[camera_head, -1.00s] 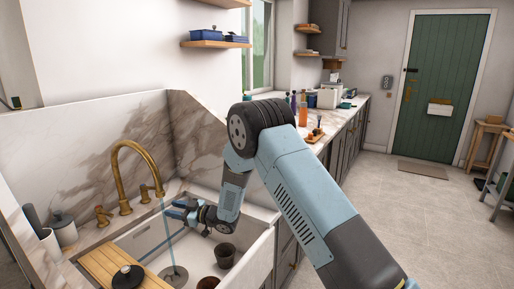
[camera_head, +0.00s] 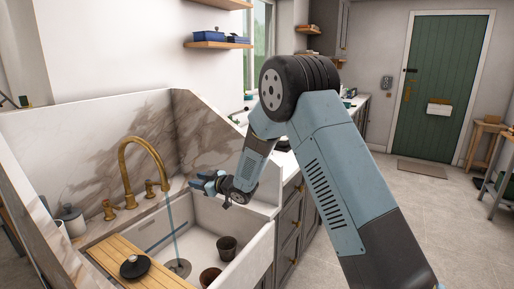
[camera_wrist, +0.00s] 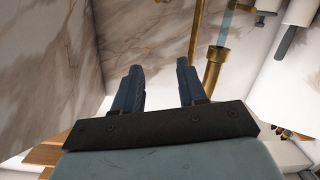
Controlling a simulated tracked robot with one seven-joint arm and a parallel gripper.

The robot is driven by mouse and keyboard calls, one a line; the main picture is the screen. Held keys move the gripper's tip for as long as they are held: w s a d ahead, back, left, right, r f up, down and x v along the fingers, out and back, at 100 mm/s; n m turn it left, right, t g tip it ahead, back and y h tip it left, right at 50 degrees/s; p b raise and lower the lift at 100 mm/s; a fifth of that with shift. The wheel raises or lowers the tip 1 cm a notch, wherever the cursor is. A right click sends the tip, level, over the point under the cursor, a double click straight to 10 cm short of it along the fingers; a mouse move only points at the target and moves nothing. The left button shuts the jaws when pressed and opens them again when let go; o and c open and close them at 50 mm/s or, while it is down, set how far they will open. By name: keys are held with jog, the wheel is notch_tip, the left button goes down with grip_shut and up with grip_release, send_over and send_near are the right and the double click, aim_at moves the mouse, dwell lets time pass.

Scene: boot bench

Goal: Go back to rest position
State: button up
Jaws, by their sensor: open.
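My gripper (camera_head: 201,182) is over the far right part of the white sink (camera_head: 254,236), pointing left towards the brass faucet. It is open, and nothing shows between its fingers. In the wrist view my gripper (camera_wrist: 157,82) has its two fingers apart, with the brass faucet (camera_wrist: 215,70) beyond and to the right of them. In the head view the faucet (camera_head: 126,160) stands on the sink's back ledge, and a thin blue stream of water (camera_head: 172,232) falls from it.
A dark cup (camera_head: 227,248) and a brown pot (camera_head: 210,276) stand in the sink. A wooden board (camera_head: 110,254) with a black round object (camera_head: 134,266) lies across the sink's left side. A marble backsplash (camera_head: 110,135) rises behind. The floor (camera_head: 430,205) at right is open.

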jog(key=d+r+m+t+h, duration=0.35)
jog(key=d+r+h, duration=0.25)
jog(key=d+r, duration=0.9)
jog(key=s+d+r+m+h, duration=0.3)
jog(key=s+d, duration=0.1)
jog(key=d, duration=0.5)
jog(key=s+d+r+m+h, duration=0.2)
jog(key=s+d, duration=0.3)
jog(key=d, duration=0.3)
jog(key=s+d+r+m+g+h, duration=0.1)
jog(key=s+d+m+g, duration=0.1)
jog(key=s+d, duration=0.45)
jog(key=s+d+r+m+g+h, duration=0.15)
jog(key=s+d, duration=0.25)
jog(key=s, duration=0.5)
jog(key=s+d+f+m+g, duration=0.1)
jog(key=s, duration=0.8)
jog(key=s+d+f+m+g, duration=0.1)
jog(key=s+d+f, duration=0.1)
jog(key=s, duration=0.6)
jog(key=shift+s+f+m+g, duration=0.15)
jog(key=shift+s+m+g, duration=0.15)
jog(key=shift+s+g, duration=0.1)
jog(key=shift+h, duration=0.25)
jog(key=shift+c, duration=0.6)
jog(key=shift+d, duration=0.1)
